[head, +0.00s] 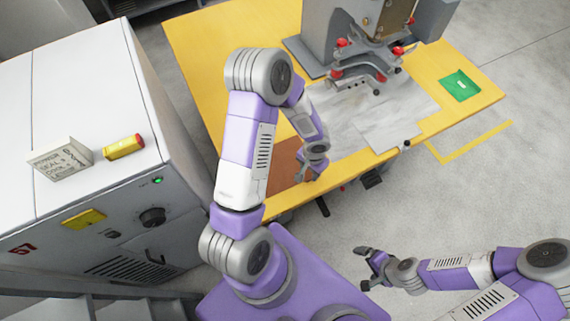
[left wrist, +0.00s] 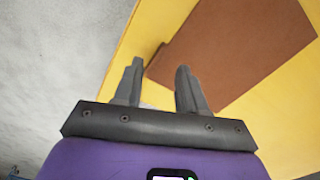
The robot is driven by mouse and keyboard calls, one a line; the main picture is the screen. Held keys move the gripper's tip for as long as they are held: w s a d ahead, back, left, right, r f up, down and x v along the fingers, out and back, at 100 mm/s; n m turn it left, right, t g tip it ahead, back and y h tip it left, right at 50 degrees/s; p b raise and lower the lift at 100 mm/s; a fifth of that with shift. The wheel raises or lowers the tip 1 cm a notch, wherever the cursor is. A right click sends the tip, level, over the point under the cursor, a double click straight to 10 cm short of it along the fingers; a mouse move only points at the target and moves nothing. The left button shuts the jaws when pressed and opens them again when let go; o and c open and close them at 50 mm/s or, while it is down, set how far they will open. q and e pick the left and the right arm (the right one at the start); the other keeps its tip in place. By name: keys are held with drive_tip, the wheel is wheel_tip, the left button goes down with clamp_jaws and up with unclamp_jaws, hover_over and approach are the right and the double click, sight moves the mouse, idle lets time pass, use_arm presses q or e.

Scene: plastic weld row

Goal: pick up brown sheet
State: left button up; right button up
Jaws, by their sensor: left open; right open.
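The brown sheet (head: 282,162) lies flat at the near left part of the yellow table, partly hidden by my left arm in the head view. In the left wrist view the brown sheet (left wrist: 232,50) lies just beyond the fingertips, with one corner close to the right finger. My left gripper (head: 302,174) is at the sheet's right side near the table's front edge. In the left wrist view my left gripper (left wrist: 160,72) is open, with nothing between its fingers. My right gripper (head: 362,268) is open and empty over the floor, away from the table.
The yellow table (head: 215,50) carries a grey machine (head: 345,35) with red knobs, pale grey sheets (head: 345,110) and a green item (head: 460,85).

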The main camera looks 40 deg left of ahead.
sight(308, 180)
use_arm(q)
drive_tip(key=f, duration=0.1)
drive_tip(key=f+b, duration=0.1)
drive_tip(key=f, duration=0.3)
drive_tip(key=shift+s+f, duration=0.2)
drive_tip(key=shift+s, duration=0.1)
drive_tip(key=shift+c, duration=0.3)
clamp_jaws()
drive_tip(key=shift+r, duration=0.1)
